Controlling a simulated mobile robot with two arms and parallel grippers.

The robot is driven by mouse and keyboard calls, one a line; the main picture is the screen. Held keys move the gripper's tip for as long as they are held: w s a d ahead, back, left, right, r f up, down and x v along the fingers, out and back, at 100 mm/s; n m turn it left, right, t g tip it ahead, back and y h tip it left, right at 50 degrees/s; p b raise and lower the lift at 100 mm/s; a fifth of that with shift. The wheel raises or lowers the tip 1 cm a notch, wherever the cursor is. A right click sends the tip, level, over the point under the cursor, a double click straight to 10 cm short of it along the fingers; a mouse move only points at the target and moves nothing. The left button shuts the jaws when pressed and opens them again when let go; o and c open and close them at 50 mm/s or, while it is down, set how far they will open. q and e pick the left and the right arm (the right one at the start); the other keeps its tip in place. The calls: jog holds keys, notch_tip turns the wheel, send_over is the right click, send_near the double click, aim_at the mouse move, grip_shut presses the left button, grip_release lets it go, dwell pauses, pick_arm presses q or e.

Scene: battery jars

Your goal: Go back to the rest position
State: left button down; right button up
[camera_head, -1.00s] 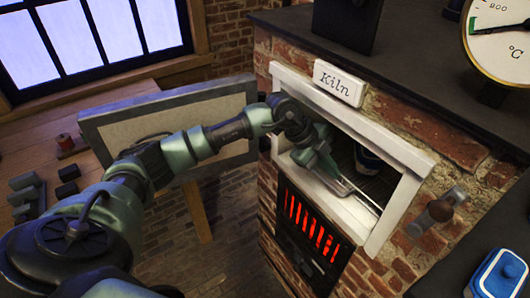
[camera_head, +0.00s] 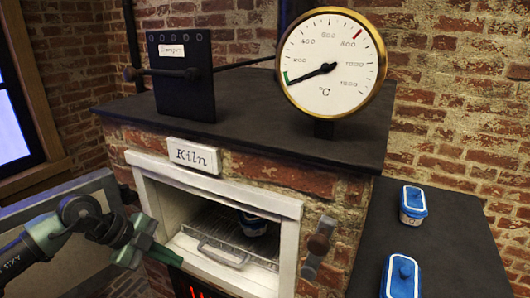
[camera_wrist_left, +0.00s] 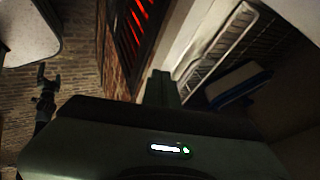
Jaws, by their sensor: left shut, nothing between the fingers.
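My left gripper (camera_head: 166,257) is shut and empty, in front of the lower left edge of the kiln opening. In the left wrist view its dark fingers (camera_wrist_left: 161,88) are together, with nothing between them. The kiln (camera_head: 193,156) has its white-framed opening uncovered. A wire rack (camera_head: 222,250) with a handle lies inside it. A dark blue jar with a white label (camera_head: 252,224) stands on the rack, partly in shadow. A blue shape inside the opening also shows in the left wrist view (camera_wrist_left: 238,84). My right gripper is not in the head view.
The open kiln door (camera_head: 60,206) is behind my left arm. A latch handle (camera_head: 319,243) sticks out right of the opening. Two blue-lidded jars, one farther back (camera_head: 412,204) and one nearer (camera_head: 402,278), stand on the dark side shelf (camera_head: 455,245). A gauge (camera_head: 332,63) stands on top.

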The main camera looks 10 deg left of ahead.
pick_arm(q)
jog(key=d+r+n+t+h, duration=0.1)
jog(key=d+r+t+h, duration=0.35)
jog(key=d, duration=0.45)
jog(key=d+r+n+t+h, duration=0.1)
jog(key=d+r+t+h, duration=0.3)
jog(key=d, duration=0.5)
jog(key=w+a+f+n+t+y, duration=0.2)
jog(key=a+n+t+y, duration=0.55)
jog(key=n+y, duration=0.4)
jog(key=s+a+f+n+g+y, duration=0.5)
jog(key=f+n, duration=0.1)
jog(key=f, duration=0.4)
jog(key=s+d+f+g+h, duration=0.1)
jog(key=s+f+g, duration=0.6)
jog(key=s, duration=0.5)
jog(key=s+d+f+g, duration=0.1)
jog(key=s+f+g, duration=0.4)
jog(key=s+f, duration=0.8)
jog(key=f, duration=2.3)
jog(key=s+a+f+g, duration=0.2)
jog(key=s+a+f, duration=0.1)
jog(key=s+f, duration=1.1)
jog(key=shift+s+f+m, duration=0.4)
jog(key=shift+s+m, duration=0.05)
jog(key=shift+s, duration=0.8)
